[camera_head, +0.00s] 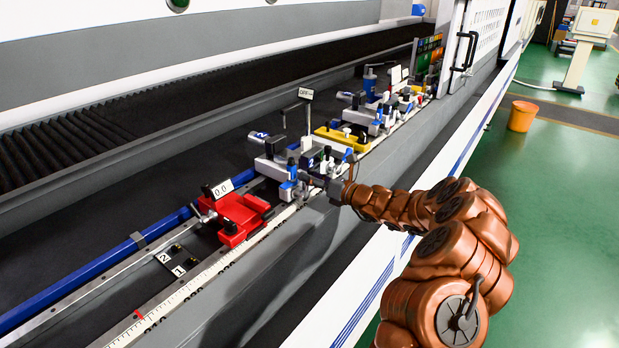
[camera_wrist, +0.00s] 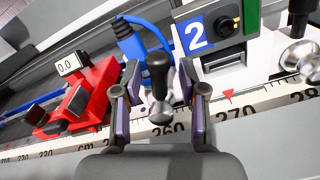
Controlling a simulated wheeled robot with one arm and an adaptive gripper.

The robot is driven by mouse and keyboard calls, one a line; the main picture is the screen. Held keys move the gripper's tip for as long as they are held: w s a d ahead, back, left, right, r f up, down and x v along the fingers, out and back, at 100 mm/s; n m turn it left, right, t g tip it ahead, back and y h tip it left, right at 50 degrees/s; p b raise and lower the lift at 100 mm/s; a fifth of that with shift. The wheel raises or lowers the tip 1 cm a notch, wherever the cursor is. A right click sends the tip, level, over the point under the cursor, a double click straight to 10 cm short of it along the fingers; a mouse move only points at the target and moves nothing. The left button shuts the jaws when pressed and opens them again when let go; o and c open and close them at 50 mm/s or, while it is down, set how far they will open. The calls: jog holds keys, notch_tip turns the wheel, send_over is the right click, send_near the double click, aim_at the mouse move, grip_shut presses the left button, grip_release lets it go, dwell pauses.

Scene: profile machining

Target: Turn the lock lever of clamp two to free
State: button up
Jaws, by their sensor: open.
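Clamp two (camera_head: 309,160) stands on the machine bed in the head view, with a dark block marked 2. In the wrist view its blue number plate (camera_wrist: 195,34) is at the upper middle. A lever with a black grip (camera_wrist: 158,68) and a round metal end stands in front of a blue bracket (camera_wrist: 140,42). My gripper (camera_wrist: 159,84) is open, one finger on each side of this lever. Gaps show beside the black grip, and I cannot tell whether either finger touches it. In the head view my gripper (camera_head: 322,183) is at the front of clamp two, its fingers hard to make out.
A red stop block (camera_head: 240,216) with a 0.0 display sits left of the clamp. A ruler (camera_wrist: 235,112) runs along the bed's front edge. A black knob and metal fittings (camera_wrist: 302,60) stand close at the right. More clamps (camera_head: 375,112) stand farther along the bed.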

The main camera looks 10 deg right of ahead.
jog(key=v, duration=1.1)
jog(key=shift+s, duration=0.15)
